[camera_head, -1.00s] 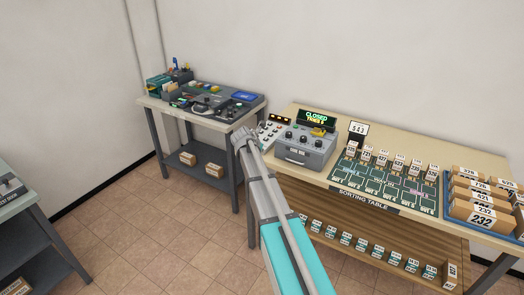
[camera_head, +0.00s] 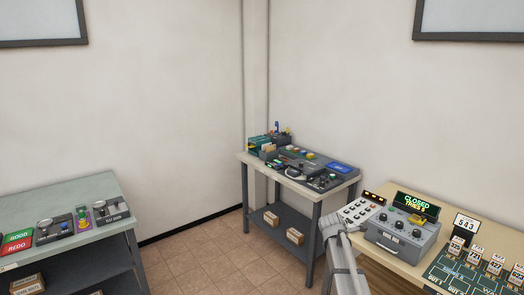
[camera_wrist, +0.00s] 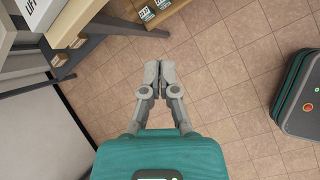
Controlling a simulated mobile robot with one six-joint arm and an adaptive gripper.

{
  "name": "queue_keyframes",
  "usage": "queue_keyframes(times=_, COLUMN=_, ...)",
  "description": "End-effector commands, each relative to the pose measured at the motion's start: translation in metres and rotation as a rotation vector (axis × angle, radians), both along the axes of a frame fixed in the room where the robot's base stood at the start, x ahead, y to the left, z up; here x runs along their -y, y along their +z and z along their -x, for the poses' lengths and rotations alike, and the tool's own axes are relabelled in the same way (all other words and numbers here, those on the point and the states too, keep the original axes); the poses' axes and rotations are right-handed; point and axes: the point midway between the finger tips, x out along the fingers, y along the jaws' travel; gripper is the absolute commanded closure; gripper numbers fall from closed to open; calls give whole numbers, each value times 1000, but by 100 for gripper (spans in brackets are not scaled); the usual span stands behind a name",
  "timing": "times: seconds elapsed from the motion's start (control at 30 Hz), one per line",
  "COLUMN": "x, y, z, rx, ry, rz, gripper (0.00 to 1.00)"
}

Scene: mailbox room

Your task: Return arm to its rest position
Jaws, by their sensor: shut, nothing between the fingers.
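My gripper (camera_wrist: 157,86) shows in the wrist view with its two grey fingers together and nothing between them. It hangs over bare brown floor tiles. The rest of my arm runs down out of the frame.
A grey control box (camera_head: 400,238) with a "CLOSED" display (camera_head: 415,204) stands on the sorting table. A small workbench (camera_head: 262,175) with tools is in the corner. A greenish table (camera_head: 75,195) with button boxes is at left. Floor (camera_head: 190,255) between them is clear.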

Motion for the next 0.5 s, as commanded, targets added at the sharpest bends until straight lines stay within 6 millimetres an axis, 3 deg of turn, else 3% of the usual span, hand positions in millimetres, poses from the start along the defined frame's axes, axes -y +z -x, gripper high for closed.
queue_keyframes(times=0.03, x=-7, y=-3, z=16, rx=15, ry=-55, rz=-41, gripper=100)
queue_keyframes(times=0.5, x=-66, y=-22, z=118, rx=119, ry=-666, rz=-405, gripper=100)
